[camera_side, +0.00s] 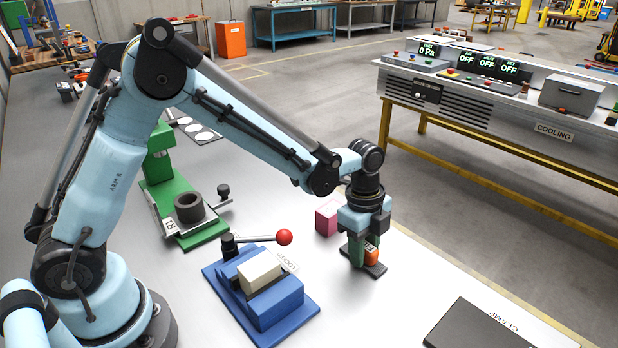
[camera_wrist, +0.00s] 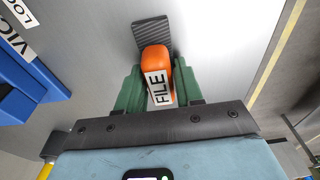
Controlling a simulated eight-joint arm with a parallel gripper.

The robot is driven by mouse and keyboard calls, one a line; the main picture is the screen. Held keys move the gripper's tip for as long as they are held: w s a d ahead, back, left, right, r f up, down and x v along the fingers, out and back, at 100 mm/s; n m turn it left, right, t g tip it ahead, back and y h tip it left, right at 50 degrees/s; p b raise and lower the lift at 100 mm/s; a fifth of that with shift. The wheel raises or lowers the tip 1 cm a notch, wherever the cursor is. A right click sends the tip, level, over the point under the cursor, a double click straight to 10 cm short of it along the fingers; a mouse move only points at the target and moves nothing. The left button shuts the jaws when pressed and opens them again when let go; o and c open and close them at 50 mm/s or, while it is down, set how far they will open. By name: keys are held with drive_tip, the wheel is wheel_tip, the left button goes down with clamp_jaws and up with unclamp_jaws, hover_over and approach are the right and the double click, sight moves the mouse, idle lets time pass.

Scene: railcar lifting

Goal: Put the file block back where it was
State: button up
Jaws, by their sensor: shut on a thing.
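The file block (camera_wrist: 156,60) has a rounded orange body with a white FILE label and a dark ridged plate at its far end. It also shows in the side view (camera_side: 371,252), partly hidden by a finger. My gripper (camera_side: 364,254) points down at the right part of the bench, and its green fingers are shut on the orange body. In the wrist view my gripper (camera_wrist: 157,88) has one finger on each side of the block. The dark plate is low, close to the bench top; I cannot tell whether it touches.
A pink block (camera_side: 327,217) stands just left of my gripper. A blue vice (camera_side: 268,305) holding a cream block (camera_side: 260,271), with a red-knobbed lever (camera_side: 284,237), is at front left. A green press (camera_side: 207,236) is farther left. A dark CLAMP plate (camera_side: 478,326) lies front right. Bare bench lies between.

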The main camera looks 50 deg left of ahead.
drive_tip(key=o, duration=1)
wheel_tip(320, 180, up, 12)
drive_tip(key=a, duration=0.1)
drive_tip(key=s+a+r+n+t+y, duration=0.1)
drive_tip(key=s+a+n+t, duration=0.6)
drive_tip(key=n, duration=1.1)
drive_tip(key=shift+s+a+r, duration=0.2)
drive_tip(key=shift+s+a, duration=1.85)
drive_tip(key=shift+s, duration=1)
